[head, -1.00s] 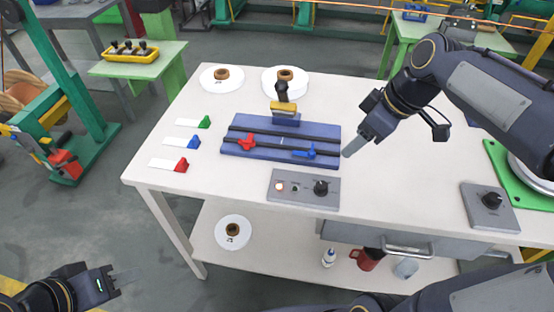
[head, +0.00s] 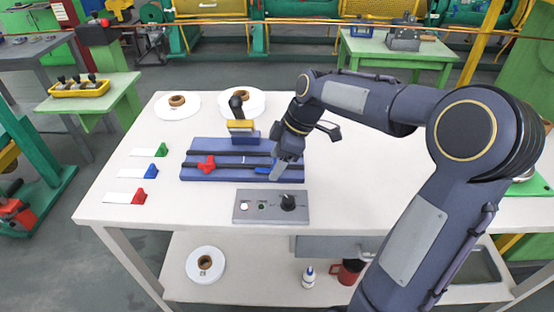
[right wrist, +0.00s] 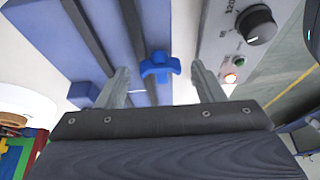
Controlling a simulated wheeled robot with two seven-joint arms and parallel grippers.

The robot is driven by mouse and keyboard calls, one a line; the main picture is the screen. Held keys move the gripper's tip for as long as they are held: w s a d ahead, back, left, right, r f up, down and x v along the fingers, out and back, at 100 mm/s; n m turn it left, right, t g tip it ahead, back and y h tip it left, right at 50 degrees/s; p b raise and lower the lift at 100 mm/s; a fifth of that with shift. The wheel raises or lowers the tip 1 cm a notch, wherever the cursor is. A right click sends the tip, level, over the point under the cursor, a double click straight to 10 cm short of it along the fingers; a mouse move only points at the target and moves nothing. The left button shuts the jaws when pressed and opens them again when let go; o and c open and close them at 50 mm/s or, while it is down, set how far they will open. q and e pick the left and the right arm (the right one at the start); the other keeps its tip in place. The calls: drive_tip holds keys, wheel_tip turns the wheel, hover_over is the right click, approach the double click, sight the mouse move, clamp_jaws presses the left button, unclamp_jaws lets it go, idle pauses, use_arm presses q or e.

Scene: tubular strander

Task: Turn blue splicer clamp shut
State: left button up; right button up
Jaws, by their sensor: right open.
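The blue splicer clamp (right wrist: 160,67) is a small lobed knob on the blue splicer base (head: 215,176). In the head view the clamp (head: 263,170) is partly hidden behind my right gripper (head: 275,172). In the right wrist view my right gripper (right wrist: 163,88) is open, with the clamp between and slightly beyond its two fingertips. I cannot tell whether either finger touches it. The red clamp (head: 206,164) sits at the left on the same base. My left gripper is not in view.
A grey control panel (head: 250,215) with a black knob stands just in front of the splicer. Red, blue and green wedge pieces with white strips lie to the left. White spools (head: 178,105) stand behind.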

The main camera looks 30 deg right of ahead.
drive_tip(key=c, duration=1)
